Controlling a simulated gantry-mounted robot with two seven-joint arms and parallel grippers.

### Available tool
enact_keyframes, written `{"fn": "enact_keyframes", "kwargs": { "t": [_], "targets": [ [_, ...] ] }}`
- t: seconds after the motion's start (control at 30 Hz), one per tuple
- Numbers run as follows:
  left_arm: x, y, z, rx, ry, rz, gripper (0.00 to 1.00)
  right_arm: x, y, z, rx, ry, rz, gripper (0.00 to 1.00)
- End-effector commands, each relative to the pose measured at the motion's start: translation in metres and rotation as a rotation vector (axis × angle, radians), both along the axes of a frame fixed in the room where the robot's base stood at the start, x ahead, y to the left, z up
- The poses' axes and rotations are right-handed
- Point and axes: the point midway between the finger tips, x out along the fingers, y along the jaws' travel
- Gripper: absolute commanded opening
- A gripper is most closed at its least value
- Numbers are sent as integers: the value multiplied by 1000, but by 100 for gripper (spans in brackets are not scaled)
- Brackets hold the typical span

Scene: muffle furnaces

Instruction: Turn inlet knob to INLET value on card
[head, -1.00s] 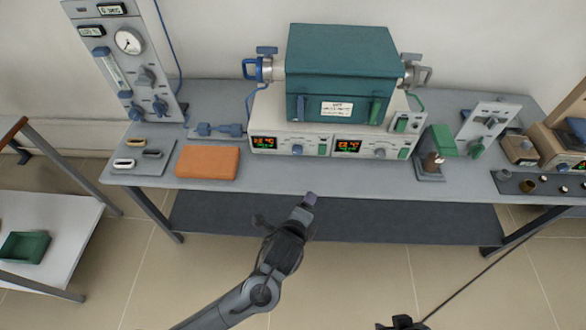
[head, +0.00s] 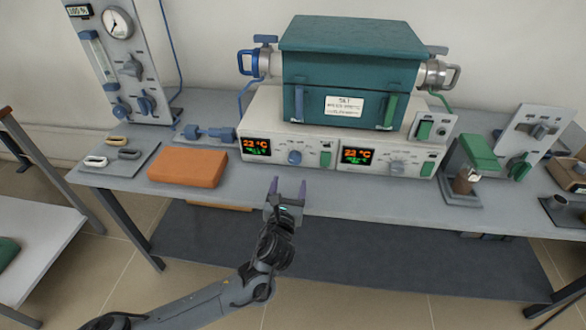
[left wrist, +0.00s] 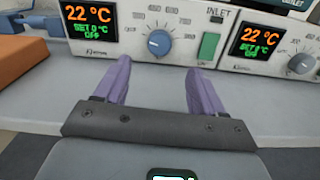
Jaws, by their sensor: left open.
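The blue inlet knob (head: 295,157) is on the left half of the white furnace control unit, beside a display reading 22 °C. In the left wrist view the knob (left wrist: 159,43) has a dial scale, and the word INLET stands to its right above a green switch (left wrist: 209,47). The display (left wrist: 88,22) also reads SET 0 °C, OFF. The card (head: 344,106) is on the teal furnace's front; its text is too small to read. My left gripper (head: 287,188) is open and empty, in front of the knob and apart from it. Its purple fingers (left wrist: 159,75) point toward the panel. My right gripper is out of view.
A second grey knob (head: 397,167) and display sit on the right half of the unit. An orange block (head: 188,168) lies left of my gripper on the grey bench (head: 360,202). A green-topped device (head: 478,153) stands at right. The bench front before the panel is clear.

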Motion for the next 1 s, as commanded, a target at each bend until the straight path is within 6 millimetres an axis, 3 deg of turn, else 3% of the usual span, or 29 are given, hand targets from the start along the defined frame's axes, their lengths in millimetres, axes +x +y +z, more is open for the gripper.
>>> {"fn": "enact_keyframes", "kwargs": {
  "t": [0.5, 0.7, 1.0],
  "targets": [
    [76, -11, -2, -4, 1, 1, 69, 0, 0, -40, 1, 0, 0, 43],
    [91, -12, -1, -5, 3, 1, 69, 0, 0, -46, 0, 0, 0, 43],
    [95, -12, 0, -5, 4, 0, 69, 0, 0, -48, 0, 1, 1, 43]
  ]
}}
